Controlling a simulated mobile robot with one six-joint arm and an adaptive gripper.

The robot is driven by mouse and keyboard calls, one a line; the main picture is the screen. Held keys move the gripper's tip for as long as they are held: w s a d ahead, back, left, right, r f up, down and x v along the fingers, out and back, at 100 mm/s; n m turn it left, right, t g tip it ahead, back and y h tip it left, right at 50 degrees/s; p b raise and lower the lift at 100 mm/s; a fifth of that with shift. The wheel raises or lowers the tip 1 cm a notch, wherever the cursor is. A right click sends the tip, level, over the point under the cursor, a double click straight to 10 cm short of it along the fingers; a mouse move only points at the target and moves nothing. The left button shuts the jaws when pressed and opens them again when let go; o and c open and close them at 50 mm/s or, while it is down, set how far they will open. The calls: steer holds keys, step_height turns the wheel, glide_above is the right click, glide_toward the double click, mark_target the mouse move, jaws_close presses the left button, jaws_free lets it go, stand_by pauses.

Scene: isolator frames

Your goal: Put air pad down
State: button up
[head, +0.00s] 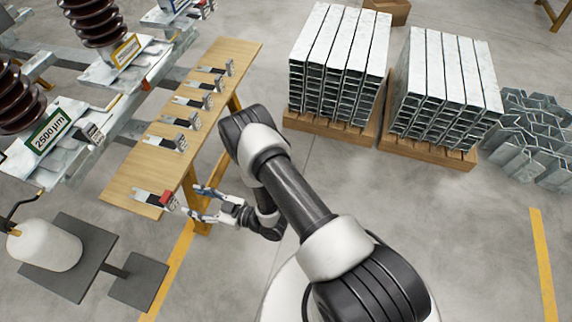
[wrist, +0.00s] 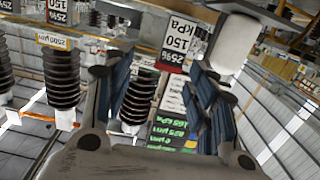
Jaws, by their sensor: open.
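I cannot tell for sure which thing is the air pad. A small piece with a red block (head: 166,198) lies at the near end of the long wooden bench (head: 128,188). My gripper (head: 195,203) is beside that end of the bench, just right of the red block, with its fingers apart and nothing seen between them. In the wrist view my gripper (wrist: 160,78) shows two spread blue-grey fingers. Beyond them are a red and black label (wrist: 174,44) and a white "150 kPa" label (wrist: 175,88); what they belong to is unclear.
Several similar grey-headed pieces (head: 180,142) line the bench. Brown ribbed insulators (head: 92,20) on steel frames stand at left, near a white tank (head: 45,247) on a dark plate. Pallets of steel profiles (head: 340,60) stand at back right.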

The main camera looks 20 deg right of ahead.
steer(key=w+d+r+h, duration=0.3)
steer(key=w+r, duration=0.4)
steer(key=w+d+r+h, duration=0.3)
steer(key=w+d+r, duration=0.1)
steer(key=w+r, duration=0.25)
steer(key=s+d+r+m+g+h, duration=0.1)
steer(key=s+d+r+m+h, duration=0.15)
steer(key=d+r, duration=0.35)
steer(key=s+d+r+m+h, duration=0.1)
steer(key=d+r+h, duration=0.25)
steer(key=r, duration=0.55)
steer(key=s+d+r+m+g+h, duration=0.1)
steer(key=s+d+r+m, duration=0.2)
steer(key=s, duration=0.4)
steer(key=s+d+r+m+g, duration=0.1)
steer(key=s+d+r+g, duration=0.15)
steer(key=s+r, duration=0.35)
steer(key=s+r+m+g, duration=0.1)
steer(key=s+m+g, duration=0.1)
steer(key=s, duration=1.7)
steer(key=shift+s+d+m, duration=0.15)
steer(key=shift+d+m, duration=0.15)
steer(key=shift+m, duration=0.15)
